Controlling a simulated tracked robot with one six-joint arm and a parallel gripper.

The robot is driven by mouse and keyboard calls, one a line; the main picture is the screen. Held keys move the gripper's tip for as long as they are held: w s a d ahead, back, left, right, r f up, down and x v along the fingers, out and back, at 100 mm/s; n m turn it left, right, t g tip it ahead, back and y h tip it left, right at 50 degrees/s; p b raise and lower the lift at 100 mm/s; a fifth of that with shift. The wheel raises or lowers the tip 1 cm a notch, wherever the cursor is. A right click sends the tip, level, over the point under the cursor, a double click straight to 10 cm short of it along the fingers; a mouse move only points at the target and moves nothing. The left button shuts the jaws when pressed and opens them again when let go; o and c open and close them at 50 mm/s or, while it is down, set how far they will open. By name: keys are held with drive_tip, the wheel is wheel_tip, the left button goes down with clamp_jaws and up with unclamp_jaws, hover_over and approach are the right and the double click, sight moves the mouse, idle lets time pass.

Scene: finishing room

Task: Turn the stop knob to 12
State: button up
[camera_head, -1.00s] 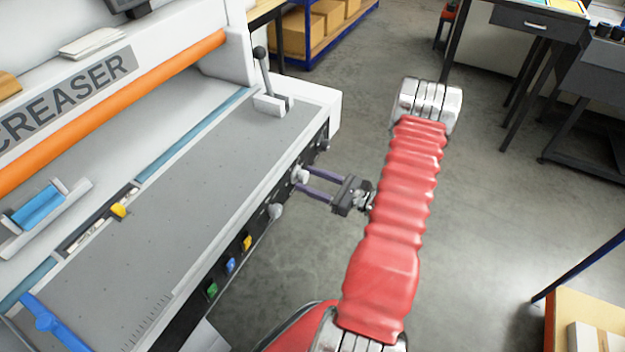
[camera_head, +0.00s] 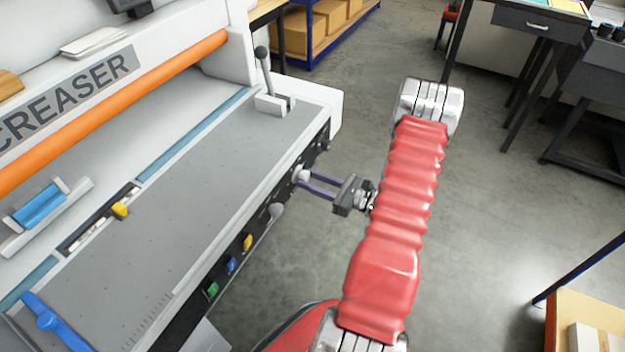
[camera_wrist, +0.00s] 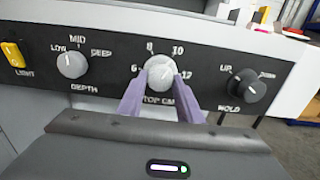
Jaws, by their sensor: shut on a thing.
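The stop knob (camera_wrist: 160,72) is a round light-grey knob on the black front panel of the creaser, with the marks 6, 8, 10 and 12 around it. My gripper (camera_wrist: 161,88) has its two purple fingers on either side of the knob and is shut on it. The pointer on the knob is too small to read surely. In the head view the knob (camera_head: 301,176) shows at the tips of my gripper (camera_head: 308,181), which reaches in from the right. The lower part of the label under the knob is partly covered by the fingers.
A grey depth knob (camera_wrist: 72,64) and a yellow light switch (camera_wrist: 13,54) are left of the stop knob. A black up/hold knob (camera_wrist: 244,86) is close on its right. A lever (camera_head: 264,72) stands on the table corner. Open floor lies right of the machine.

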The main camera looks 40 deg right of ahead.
drive_tip(key=shift+d+r+m, duration=0.1)
drive_tip(key=shift+d+m, duration=0.05)
drive_tip(key=shift+m, duration=0.35)
idle(0.3)
drive_tip(key=m, duration=1)
drive_tip(key=shift+r+m, duration=0.1)
drive_tip(key=shift+m, duration=0.3)
idle(0.4)
drive_tip(key=o, duration=0.7)
drive_tip(key=shift+c, duration=0.2)
drive_tip(key=o, duration=0.4)
